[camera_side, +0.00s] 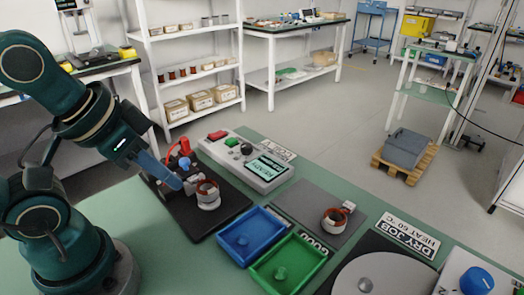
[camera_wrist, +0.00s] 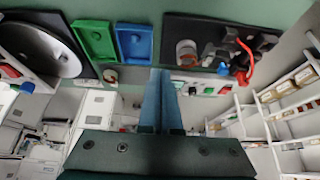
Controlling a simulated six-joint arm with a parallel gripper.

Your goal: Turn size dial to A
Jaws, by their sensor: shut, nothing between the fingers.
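Three knobs could be the size dial, and no letter marks are legible beside any of them. A black knob (camera_side: 246,148) is on the grey control box (camera_side: 268,186), near its lit display. A blue knob (camera_side: 183,162) is on the black fixture with a red clamp handle; it also shows in the wrist view (camera_wrist: 222,68). A larger blue knob (camera_side: 476,280) is at the lower right corner. My gripper (camera_side: 176,184) is shut and empty, its blue fingers above the fixture's left side. In the wrist view, its fingertips (camera_wrist: 160,70) point toward the bench.
The black fixture base (camera_side: 222,222) carries a copper-wound stator (camera_side: 207,194). Blue (camera_side: 252,262) and green (camera_side: 290,288) trays sit in front. Another stator (camera_side: 334,220) sits on a grey plate. A round hotplate (camera_side: 385,275) is farther right.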

